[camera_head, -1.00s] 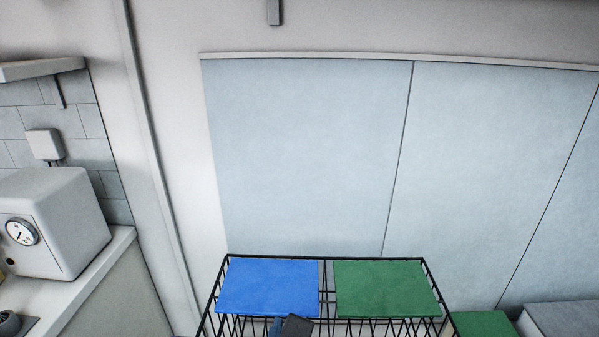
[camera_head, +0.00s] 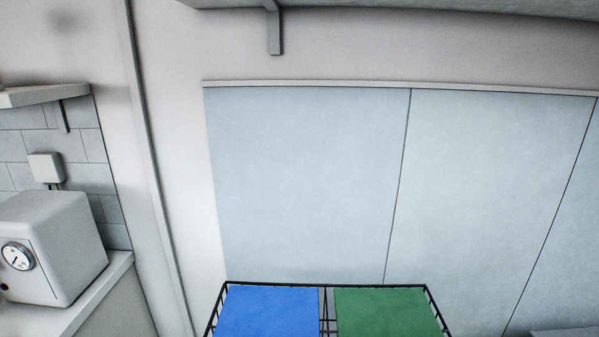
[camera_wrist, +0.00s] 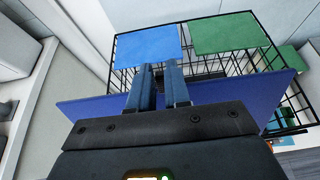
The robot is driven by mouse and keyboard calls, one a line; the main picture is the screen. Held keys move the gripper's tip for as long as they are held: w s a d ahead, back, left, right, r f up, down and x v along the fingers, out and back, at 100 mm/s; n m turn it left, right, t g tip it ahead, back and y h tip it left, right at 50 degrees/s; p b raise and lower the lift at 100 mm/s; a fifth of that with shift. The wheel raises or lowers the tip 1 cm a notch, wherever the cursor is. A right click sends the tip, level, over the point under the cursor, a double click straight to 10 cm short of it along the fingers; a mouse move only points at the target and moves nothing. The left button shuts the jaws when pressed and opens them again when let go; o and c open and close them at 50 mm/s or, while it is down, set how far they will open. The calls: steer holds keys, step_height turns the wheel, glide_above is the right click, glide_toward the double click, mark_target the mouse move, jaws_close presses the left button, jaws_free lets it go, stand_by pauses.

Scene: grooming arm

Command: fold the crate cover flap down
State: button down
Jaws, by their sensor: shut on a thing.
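A black wire crate (camera_head: 436,299) stands at the bottom of the head view, with a bright blue panel (camera_head: 268,311) and a green panel (camera_head: 388,311) lying flat across its top. In the wrist view the blue panel (camera_wrist: 148,45) and green panel (camera_wrist: 228,32) are at the crate's far side. A wide dark blue flap (camera_wrist: 225,88) stretches across the near side of the crate. My gripper (camera_wrist: 160,72) is shut at this flap, its fingers crossing the flap's upper edge; the exact part held between them is hard to see. My gripper is out of the head view.
A white counter (camera_head: 100,291) with a white dialled box (camera_head: 60,245) is at the left. Pale blue wall panels (camera_head: 300,185) stand behind the crate, with a shelf (camera_head: 420,8) above. In the wrist view a small green item (camera_wrist: 288,54) is right of the crate.

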steer(key=shift+f+v, duration=0.15)
steer(key=shift+v, duration=1.3)
steer(key=shift+f+v, duration=0.15)
steer(key=shift+v, duration=1.35)
steer(key=shift+s, duration=0.15)
steer(key=s, duration=0.6)
steer(key=shift+s+a, duration=0.15)
steer(key=shift+s, duration=0.1)
steer(key=s+f, duration=0.1)
steer(key=s, duration=0.5)
steer(key=shift+f, duration=0.4)
steer(key=shift+a, duration=0.1)
steer(key=s+f, duration=0.3)
steer(key=s, duration=0.2)
steer(key=shift+s+f, duration=0.15)
steer(key=shift+f, duration=0.05)
